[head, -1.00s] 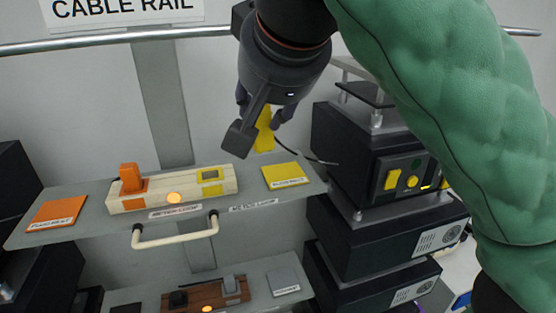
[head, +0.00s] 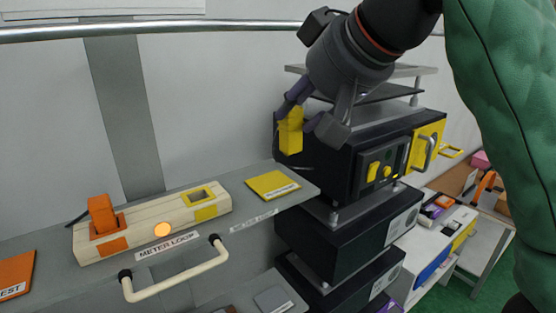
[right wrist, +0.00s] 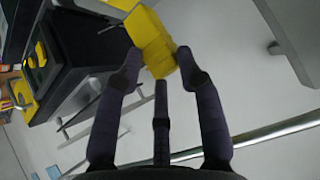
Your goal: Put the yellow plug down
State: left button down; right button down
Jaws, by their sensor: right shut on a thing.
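My right gripper (head: 305,122) is shut on the yellow plug (head: 290,137) and holds it in the air, up and right of the shelf, in front of the black unit's left side. In the right wrist view the plug (right wrist: 154,45) sits between the fingertips (right wrist: 160,62). A yellow rest pad (head: 272,185) with a label lies bare on the shelf's right end, below the plug. The cream meter loop block (head: 150,240) has an orange plug (head: 101,213) standing in its left socket. Its yellow-framed right socket (head: 197,197) is empty. My left gripper is out of view.
A stack of black units (head: 330,240) stands right of the shelf (head: 225,225). A cream handle (head: 178,280) juts from the shelf's front. An orange pad (head: 15,275) lies at the far left. A metal rail (head: 150,30) runs above. A white bench (head: 440,240) stands at right.

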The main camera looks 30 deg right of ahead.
aim_at(290, 114)
jog(key=d+x, duration=0.1)
jog(key=x, duration=0.4)
jog(key=d+b+x, duration=0.1)
jog(key=x, duration=0.4)
jog(key=d+b+x, duration=0.1)
jog(key=x, duration=0.4)
jog(key=shift+s+d+f, duration=0.2)
jog(key=shift+f, duration=0.65)
jog(key=shift+f, duration=0.15)
jog(key=c, duration=0.8)
grip_release()
